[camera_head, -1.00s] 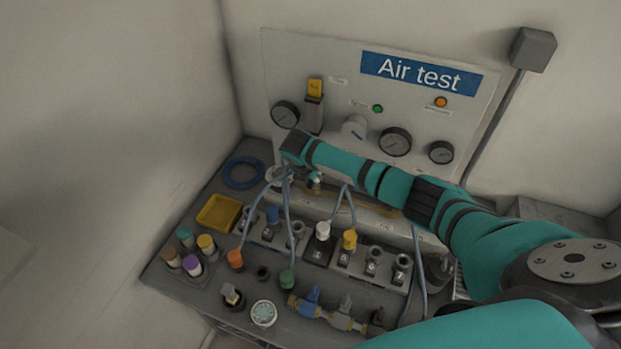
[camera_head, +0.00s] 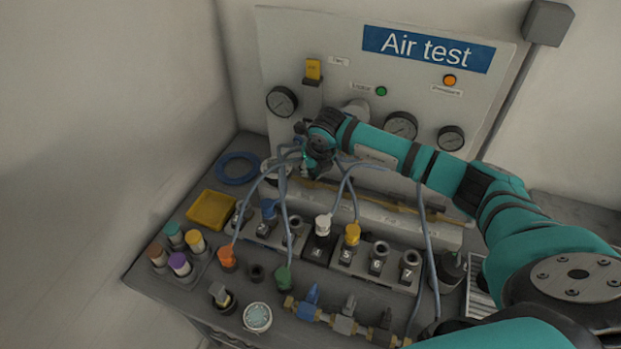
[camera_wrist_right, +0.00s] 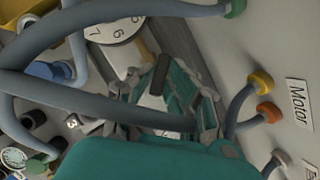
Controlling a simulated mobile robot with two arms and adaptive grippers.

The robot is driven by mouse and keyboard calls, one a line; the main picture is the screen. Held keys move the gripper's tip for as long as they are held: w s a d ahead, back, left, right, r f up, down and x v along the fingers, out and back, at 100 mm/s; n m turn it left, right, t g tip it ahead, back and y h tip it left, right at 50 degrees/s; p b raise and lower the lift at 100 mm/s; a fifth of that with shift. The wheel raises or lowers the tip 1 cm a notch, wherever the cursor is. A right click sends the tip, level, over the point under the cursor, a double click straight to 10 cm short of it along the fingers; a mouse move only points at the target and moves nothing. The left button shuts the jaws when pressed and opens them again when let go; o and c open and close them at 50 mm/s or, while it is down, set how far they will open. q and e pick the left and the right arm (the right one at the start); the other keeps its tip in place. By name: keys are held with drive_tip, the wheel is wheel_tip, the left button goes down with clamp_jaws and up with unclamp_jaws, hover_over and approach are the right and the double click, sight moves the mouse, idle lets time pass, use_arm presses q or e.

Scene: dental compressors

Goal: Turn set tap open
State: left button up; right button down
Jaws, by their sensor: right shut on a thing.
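My right gripper (camera_head: 306,166) reaches down in front of the lower left part of the panel, at the left end of the pale rail. It is shut on a small part there, which I take to be the set tap; the gripper and hoses mostly hide it in the head view. In the right wrist view, a dark bar-shaped handle (camera_wrist_right: 160,73) shows by the teal fingers (camera_wrist_right: 170,108), and a grey hose crosses in front. The handle's exact angle is hard to tell. My left gripper is out of view.
The Air test panel (camera_head: 285,45) stands behind with gauges (camera_head: 401,126) and lamps. Grey hoses (camera_head: 286,205) hang close around the gripper. In front are numbered sockets, coloured caps, a yellow tray (camera_head: 211,211) and a brass manifold with a blue handle (camera_head: 311,296).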

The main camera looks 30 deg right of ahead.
drive_tip(key=n+y+b, duration=0.1)
drive_tip(key=n+b, duration=0.3)
drive_tip(key=shift+d+f+n+y+b, duration=0.2)
drive_tip(key=shift+n+y+b, duration=0.1)
drive_tip(key=shift+y, duration=0.1)
drive_tip(key=shift+w+r+n+g+y+b, duration=0.1)
drive_tip(key=shift+n+g+y+b, duration=0.25)
drive_tip(key=shift+n+b, duration=0.7)
drive_tip(key=shift+r+n+g+y+b, duration=0.15)
drive_tip(key=shift+n+g+y+b, duration=0.15)
drive_tip(key=shift+n+b, duration=0.55)
drive_tip(key=shift+n, duration=0.4)
drive_tip(key=shift+d, duration=0.1)
drive_tip(key=c, duration=1.3)
unclamp_jaws()
drive_tip(key=v, duration=1.2)
